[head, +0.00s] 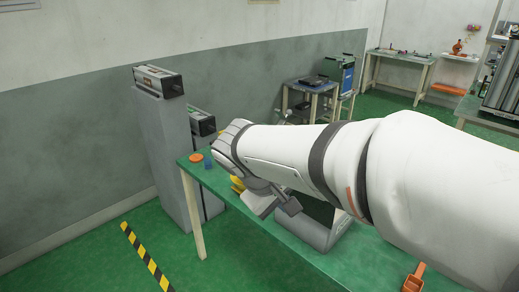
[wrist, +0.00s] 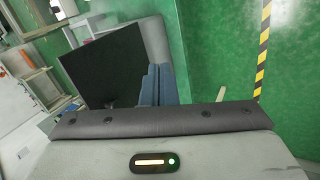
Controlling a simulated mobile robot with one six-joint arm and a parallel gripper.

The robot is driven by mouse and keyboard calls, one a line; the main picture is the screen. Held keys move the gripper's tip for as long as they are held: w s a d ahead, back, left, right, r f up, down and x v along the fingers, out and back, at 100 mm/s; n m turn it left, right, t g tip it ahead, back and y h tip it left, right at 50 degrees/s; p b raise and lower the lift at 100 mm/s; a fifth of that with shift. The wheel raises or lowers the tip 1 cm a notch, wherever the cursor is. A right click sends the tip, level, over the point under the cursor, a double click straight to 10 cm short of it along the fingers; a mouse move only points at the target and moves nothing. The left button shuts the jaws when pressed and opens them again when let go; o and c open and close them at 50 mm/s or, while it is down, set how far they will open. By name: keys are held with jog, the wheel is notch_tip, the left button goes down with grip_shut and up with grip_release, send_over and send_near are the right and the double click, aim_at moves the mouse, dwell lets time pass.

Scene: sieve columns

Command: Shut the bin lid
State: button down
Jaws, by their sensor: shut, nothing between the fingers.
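A grey bin (head: 322,238) stands on the green table, partly hidden behind my arm in the head view. A dark flat panel (head: 318,209), which looks like its raised lid, shows just below my arm. In the wrist view a large dark panel (wrist: 103,66) stands tilted beside a light grey body (wrist: 155,38); it looks like the same lid, standing open. My gripper (head: 276,206) is shut and empty, to the left of the bin in the head view. I cannot tell whether it touches the bin.
The green table (head: 290,244) also bears an orange disc (head: 196,158), a small blue piece (head: 208,163), yellow pieces (head: 238,185) and an orange scoop (head: 413,278). A tall grey column (head: 165,150) stands beyond its left end. The floor by the striped tape (head: 145,257) is clear.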

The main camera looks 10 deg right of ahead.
jog(key=w+a+r+n+t+h, duration=0.2)
jog(key=w+a+r+t, duration=0.1)
jog(key=w+a+r, duration=0.25)
jog(key=d+r+p+x, duration=0.1)
jog(key=r+p+x, duration=0.1)
jog(key=x, duration=1)
jog(key=shift+w+d+h, duration=0.3)
jog(key=shift+w+d, duration=0.05)
jog(key=shift+d, duration=0.05)
